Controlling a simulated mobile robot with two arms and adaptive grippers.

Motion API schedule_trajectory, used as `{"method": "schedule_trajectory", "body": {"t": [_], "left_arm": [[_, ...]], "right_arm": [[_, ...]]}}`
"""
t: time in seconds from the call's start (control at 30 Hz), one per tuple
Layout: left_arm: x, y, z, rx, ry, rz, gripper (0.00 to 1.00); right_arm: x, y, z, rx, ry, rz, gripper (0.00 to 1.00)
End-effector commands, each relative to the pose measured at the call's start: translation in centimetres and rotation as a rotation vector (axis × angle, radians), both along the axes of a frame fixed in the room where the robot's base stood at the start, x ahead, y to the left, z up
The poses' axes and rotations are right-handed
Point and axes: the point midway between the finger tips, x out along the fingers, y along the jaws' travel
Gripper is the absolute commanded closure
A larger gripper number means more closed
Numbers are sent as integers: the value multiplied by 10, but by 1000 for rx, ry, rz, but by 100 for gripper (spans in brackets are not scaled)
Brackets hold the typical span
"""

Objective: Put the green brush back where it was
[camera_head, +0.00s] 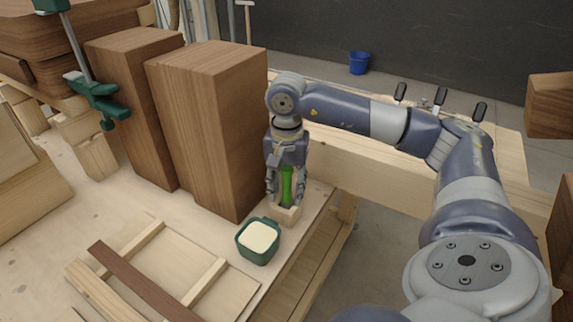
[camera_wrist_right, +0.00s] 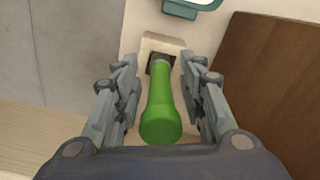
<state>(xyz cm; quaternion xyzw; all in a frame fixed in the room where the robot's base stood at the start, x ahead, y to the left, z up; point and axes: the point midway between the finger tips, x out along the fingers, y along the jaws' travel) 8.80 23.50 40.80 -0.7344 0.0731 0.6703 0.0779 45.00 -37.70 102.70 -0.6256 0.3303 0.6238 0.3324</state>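The green brush (camera_head: 287,184) stands upright, its green handle between the fingers of my right gripper (camera_head: 286,190). In the right wrist view the brush (camera_wrist_right: 160,112) points down toward a small pale wooden block (camera_wrist_right: 151,45) with a dark square opening; its lower end is at or in that opening. The right gripper's fingers (camera_wrist_right: 159,85) are spread on both sides of the handle, with narrow gaps visible. The wooden block (camera_head: 287,214) sits on the bench near its edge. The brush's bristles are hidden. My left gripper is not in view.
A green pot with pale contents (camera_head: 259,240) stands just in front of the block. Tall brown wooden blocks (camera_head: 207,130) rise close to the left of the gripper. Wooden strips (camera_head: 140,285) lie at the front left. The bench edge drops off to the right.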

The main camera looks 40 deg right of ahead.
Motion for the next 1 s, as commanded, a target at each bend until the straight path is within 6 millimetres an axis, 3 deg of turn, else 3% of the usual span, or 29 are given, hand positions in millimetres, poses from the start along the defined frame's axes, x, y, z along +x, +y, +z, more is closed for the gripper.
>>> {"method": "schedule_trajectory", "body": {"t": [0.37,0.67,0.73,1.0], "left_arm": [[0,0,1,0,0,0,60],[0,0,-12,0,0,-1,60],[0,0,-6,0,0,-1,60],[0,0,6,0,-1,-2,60]], "right_arm": [[1,0,9,1,-3,0,62],[2,1,73,2,-7,1,62],[1,0,91,0,-6,1,62],[0,0,121,0,-1,0,62]]}}
